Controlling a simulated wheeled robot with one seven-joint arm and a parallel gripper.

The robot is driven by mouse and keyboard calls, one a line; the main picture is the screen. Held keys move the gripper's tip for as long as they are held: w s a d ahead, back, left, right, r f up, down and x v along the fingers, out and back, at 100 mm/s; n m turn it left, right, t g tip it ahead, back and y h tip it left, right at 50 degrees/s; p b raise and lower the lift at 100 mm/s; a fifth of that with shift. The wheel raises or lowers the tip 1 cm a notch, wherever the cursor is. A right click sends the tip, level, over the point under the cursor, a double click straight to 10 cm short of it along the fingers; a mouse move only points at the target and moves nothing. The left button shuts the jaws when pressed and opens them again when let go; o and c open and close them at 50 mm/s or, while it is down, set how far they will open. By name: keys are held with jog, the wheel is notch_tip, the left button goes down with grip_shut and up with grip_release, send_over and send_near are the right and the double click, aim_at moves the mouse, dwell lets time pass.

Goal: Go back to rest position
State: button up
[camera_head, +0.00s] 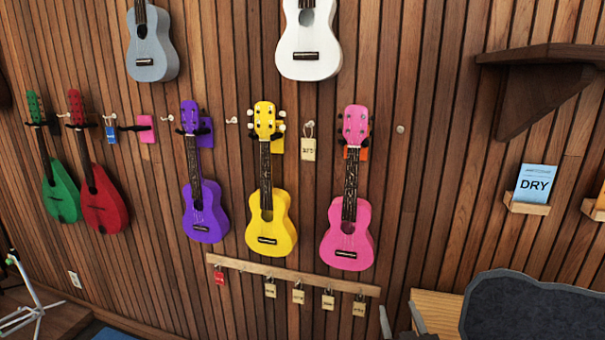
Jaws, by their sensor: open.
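Two slim grey fingertips of my gripper (401,320) show at the bottom edge, right of centre. They stand apart with nothing between them. The rest of the gripper is mostly cut off by the frame. The fingertips appear in front of the lower wall, to the right of the wooden key rail (292,274).
Ukuleles in purple (203,205), yellow (268,220) and pink (347,235) hang on the slatted wall; green (62,197) and red (103,202) instruments hang left. A dark shelf (540,75) and DRY card (535,182) are right. A dark grey rounded shape (535,308) fills the lower right.

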jog(key=s+f+m+g+y, duration=0.1)
jog(key=s+g, duration=0.1)
jog(key=s, duration=4.6)
jog(key=shift+s+a+f+m+g+y+b, duration=0.15)
jog(key=shift+a+f+m+g+y+b, duration=0.2)
jog(key=shift+a+f+m, duration=0.1)
